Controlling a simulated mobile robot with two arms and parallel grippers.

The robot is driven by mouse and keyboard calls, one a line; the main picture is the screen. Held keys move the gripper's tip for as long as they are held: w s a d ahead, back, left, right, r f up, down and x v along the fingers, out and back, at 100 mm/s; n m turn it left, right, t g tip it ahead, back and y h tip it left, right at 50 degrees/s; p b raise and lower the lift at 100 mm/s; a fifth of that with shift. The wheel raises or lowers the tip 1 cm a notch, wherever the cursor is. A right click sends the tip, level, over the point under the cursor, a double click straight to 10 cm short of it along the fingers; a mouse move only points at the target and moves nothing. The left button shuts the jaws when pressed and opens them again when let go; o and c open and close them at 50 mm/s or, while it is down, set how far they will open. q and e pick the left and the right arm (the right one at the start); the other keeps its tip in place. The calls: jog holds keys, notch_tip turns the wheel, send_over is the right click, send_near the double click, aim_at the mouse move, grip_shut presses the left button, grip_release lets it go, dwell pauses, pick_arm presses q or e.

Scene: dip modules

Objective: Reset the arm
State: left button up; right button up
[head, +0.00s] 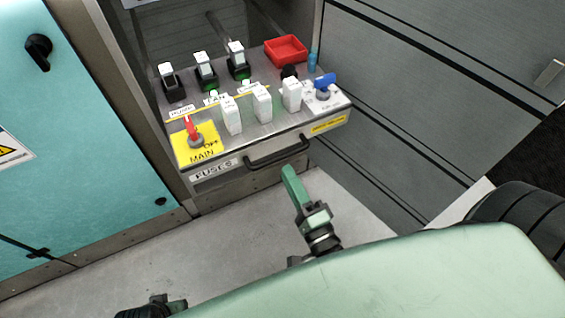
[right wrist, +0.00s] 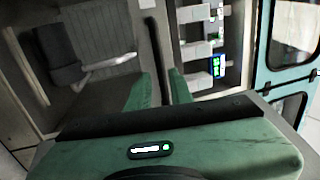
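My right gripper (head: 290,172) points at the fuse drawer's front, its green fingertips just below the black drawer handle (head: 272,155) in the head view. In the right wrist view its two green fingers (right wrist: 165,88) stand apart, and a dark bar, likely the handle (right wrist: 153,50), shows beyond the gap between them. Nothing is held. A small dark part of what seems to be my left arm (head: 158,306) shows at the bottom left of the head view; its fingers cannot be made out.
The metal panel (head: 250,133) carries a red MAIN switch (head: 192,130), several white modules (head: 262,104), a blue-handled switch (head: 324,85) and a red tray (head: 286,50). A teal cabinet (head: 75,120) stands left. Bare floor (head: 225,240) lies below.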

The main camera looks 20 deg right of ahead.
jog(key=shift+s+f, duration=0.2)
jog(key=shift+s, duration=0.75)
pick_arm(q)
jog(key=shift+s+a, duration=0.1)
